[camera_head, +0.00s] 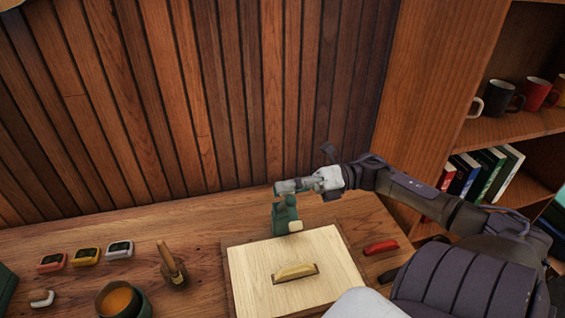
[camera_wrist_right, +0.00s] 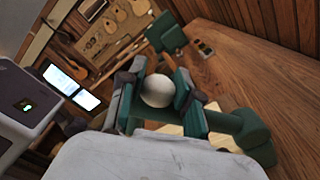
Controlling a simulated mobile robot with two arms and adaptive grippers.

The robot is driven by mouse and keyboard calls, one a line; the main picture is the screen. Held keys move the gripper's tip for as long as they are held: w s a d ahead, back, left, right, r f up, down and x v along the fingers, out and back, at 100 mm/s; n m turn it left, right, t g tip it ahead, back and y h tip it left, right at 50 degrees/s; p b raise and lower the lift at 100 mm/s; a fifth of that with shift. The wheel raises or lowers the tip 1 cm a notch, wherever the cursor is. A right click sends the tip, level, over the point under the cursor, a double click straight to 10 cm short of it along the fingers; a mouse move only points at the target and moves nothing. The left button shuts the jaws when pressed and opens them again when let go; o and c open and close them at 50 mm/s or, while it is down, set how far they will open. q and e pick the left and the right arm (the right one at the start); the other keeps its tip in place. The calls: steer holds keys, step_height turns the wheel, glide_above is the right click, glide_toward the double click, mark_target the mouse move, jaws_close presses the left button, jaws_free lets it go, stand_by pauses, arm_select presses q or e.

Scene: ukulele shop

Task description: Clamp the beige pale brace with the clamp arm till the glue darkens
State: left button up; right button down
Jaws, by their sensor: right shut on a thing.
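The beige pale brace (camera_head: 294,271) lies on a pale wooden board (camera_head: 250,254), with a thin brown edge along its base. A green clamp (camera_head: 285,214) stands at the board's back edge. Its whitish pad (camera_head: 295,226) shows apart from the brace, farther back. My right gripper (camera_head: 282,187) is at the top of the clamp. In the right wrist view, my gripper's fingers (camera_wrist_right: 158,95) are shut on a pale round knob (camera_wrist_right: 157,90), with green clamp parts (camera_wrist_right: 255,135) beyond. The fingers hide part of the clamp arm. My left gripper is not in view.
Three small timers (camera_head: 86,256), a wooden-handled tool (camera_head: 172,265) and a bowl of amber liquid (camera_head: 119,300) are on the bench at left. A red-handled object (camera_head: 381,247) lies right of the board. A slatted wall rises behind; shelves stand at right.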

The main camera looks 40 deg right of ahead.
mark_target(291, 215)
steer(key=s+f+n+b, duration=0.1)
steer(key=s+a+f+n+b, duration=0.1)
steer(key=n, duration=0.1)
steer(key=s+a+f+n+b, duration=0.1)
steer(key=s+b, duration=0.1)
steer(key=shift+a+f+n, duration=0.1)
steer(key=shift+f+n, duration=0.3)
steer(key=shift+s+a+f+n+b, duration=0.35)
steer(key=shift+f+n+b, duration=0.55)
steer(key=shift+b, duration=0.8)
steer(key=shift+s+a+f+n+b, duration=0.15)
steer(key=shift+s+f+n+b, duration=0.65)
steer(key=shift+b, duration=0.9)
steer(key=shift+s+a+f+n+b, duration=0.25)
steer(key=shift+f+n+b, duration=0.4)
steer(key=shift+n+b, duration=0.75)
steer(key=shift+m+b, duration=0.3)
steer(key=c, duration=0.8)
jaws_free()
steer(key=v, duration=1.2)
